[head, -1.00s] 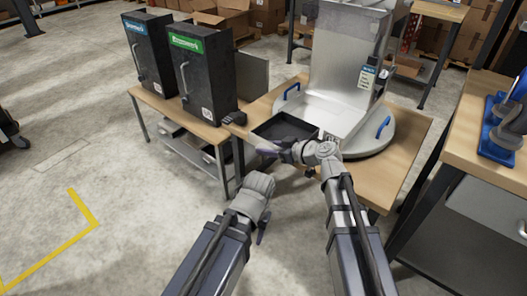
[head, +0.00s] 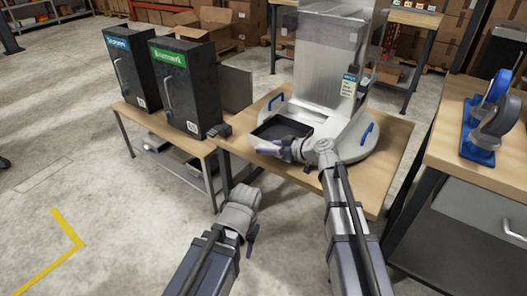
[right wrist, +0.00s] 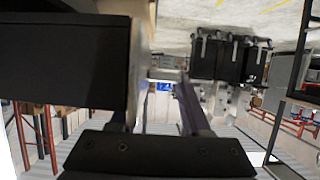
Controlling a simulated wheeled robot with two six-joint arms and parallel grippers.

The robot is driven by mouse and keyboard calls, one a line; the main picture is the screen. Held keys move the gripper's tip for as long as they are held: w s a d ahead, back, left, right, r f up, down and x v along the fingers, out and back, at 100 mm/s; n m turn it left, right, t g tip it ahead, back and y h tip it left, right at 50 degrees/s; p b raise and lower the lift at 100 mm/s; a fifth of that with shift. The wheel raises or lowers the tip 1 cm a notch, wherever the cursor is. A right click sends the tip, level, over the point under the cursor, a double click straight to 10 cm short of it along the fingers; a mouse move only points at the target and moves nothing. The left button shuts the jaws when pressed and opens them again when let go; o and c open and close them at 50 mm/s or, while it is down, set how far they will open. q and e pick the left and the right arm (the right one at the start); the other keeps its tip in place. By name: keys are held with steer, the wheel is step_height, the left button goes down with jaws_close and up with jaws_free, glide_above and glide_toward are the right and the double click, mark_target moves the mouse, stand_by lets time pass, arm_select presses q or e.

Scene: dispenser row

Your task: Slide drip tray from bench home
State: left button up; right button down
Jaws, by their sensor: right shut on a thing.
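The drip tray (head: 281,127) is a shallow black square tray at the front of the grey dispenser (head: 322,65) on the wooden bench. It sits over the front left of the dispenser's round base, below the upright back panel. My right gripper (head: 279,148) is shut on the tray's near edge. In the right wrist view the tray (right wrist: 62,58) looms large and dark at upper left, beside the fingers. My left gripper (head: 252,238) hangs low in front of the bench, away from the tray; its fingers are partly hidden by the wrist.
Two black cabinets (head: 185,88) with blue and green labels stand on the bench to the left. Blue handles (head: 367,133) flank the dispenser base. A bench at right (head: 445,140) holds blue-based wheel fixtures (head: 487,130). The floor at left is clear.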

steer(key=shift+w+d+f, duration=0.1)
steer(key=shift+w+d, duration=0.55)
steer(key=shift+w, duration=0.25)
steer(key=shift+w+d, duration=0.65)
steer(key=shift+w, duration=0.25)
steer(key=shift+f+b, duration=0.25)
steer(key=shift+b, duration=0.15)
steer(key=shift+w+d, duration=0.1)
steer(key=shift+w, duration=0.1)
steer(key=shift+w+d, duration=0.8)
steer(key=shift+w, duration=0.25)
steer(key=shift+w+d, duration=0.8)
steer(key=shift+w, duration=0.25)
steer(key=shift+c, duration=1.4)
jaws_free()
steer(key=shift+s, duration=0.1)
